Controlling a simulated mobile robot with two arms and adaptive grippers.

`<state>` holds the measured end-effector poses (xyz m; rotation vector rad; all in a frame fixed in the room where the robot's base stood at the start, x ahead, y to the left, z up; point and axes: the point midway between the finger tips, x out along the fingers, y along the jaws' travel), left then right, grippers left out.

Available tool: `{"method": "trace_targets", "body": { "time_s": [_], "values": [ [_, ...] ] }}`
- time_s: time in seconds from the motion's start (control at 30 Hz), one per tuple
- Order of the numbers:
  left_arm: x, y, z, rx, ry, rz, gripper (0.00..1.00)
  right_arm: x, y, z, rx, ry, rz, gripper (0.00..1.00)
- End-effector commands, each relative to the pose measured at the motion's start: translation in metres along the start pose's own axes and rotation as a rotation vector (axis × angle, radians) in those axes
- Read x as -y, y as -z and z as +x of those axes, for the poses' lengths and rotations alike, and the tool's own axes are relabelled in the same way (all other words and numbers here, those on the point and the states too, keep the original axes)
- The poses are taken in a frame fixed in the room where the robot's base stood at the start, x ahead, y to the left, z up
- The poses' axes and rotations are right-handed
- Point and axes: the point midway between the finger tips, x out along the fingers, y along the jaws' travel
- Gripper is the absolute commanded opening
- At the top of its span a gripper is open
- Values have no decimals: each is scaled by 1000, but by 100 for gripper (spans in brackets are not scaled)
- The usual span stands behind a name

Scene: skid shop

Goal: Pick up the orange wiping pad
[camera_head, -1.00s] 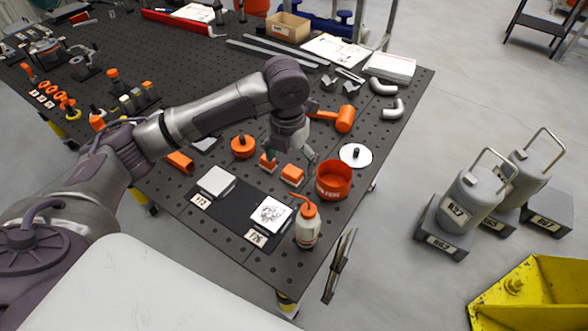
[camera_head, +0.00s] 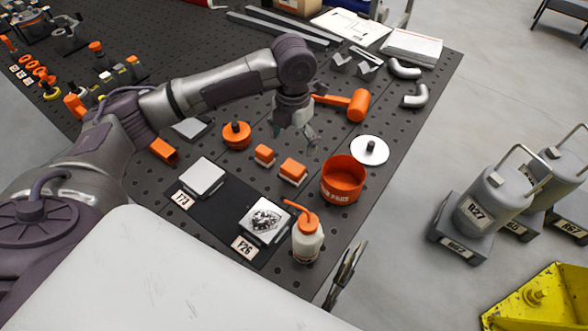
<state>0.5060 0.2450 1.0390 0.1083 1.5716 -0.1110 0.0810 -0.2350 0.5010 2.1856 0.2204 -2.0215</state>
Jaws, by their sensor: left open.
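Two small orange pads with pale undersides lie side by side on the dark perforated table, the left pad (camera_head: 264,154) and the slightly larger right pad (camera_head: 293,171). I cannot tell which is the wiping pad. My left gripper (camera_head: 294,138) is open and empty, pointing down just behind and above the two pads in the picture. Its fingers are spread and show no contact with either pad. A dark metallic piece (camera_head: 345,275) beyond the table's near right edge looks like part of my right gripper; its jaws are unclear.
An orange tub (camera_head: 343,180) and a white disc (camera_head: 370,150) stand right of the pads. An orange round knob (camera_head: 236,135) is left. In front are a dark mat (camera_head: 225,212) with two plates and a bottle (camera_head: 307,240). An orange mallet (camera_head: 357,105) lies behind.

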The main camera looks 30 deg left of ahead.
Motion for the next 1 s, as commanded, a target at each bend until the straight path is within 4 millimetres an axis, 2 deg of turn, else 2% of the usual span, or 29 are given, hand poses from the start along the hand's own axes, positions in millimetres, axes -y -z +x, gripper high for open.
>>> {"method": "trace_targets", "body": {
  "time_s": [0.1, 0.3, 0.47, 0.63, 0.8, 1.0],
  "values": [
    [0, 1, 24, -6, 0, -2, 92, -2, 8, -7, -12, -2, 0, 40],
    [0, 0, 52, -3, 0, 0, 92, -3, 7, -12, -11, -4, -1, 40],
    [0, 0, 62, -2, 0, -1, 92, -4, 7, -15, -11, -4, -1, 40],
    [0, 0, 84, -5, -1, -1, 92, -4, 8, -30, -11, -4, -1, 40],
    [-1, 0, 106, -3, -1, 0, 92, -4, 8, -34, -10, -4, -1, 40],
    [-1, -1, 111, 0, -1, 1, 92, -4, 8, -33, -9, -4, -1, 40]
  ]
}}
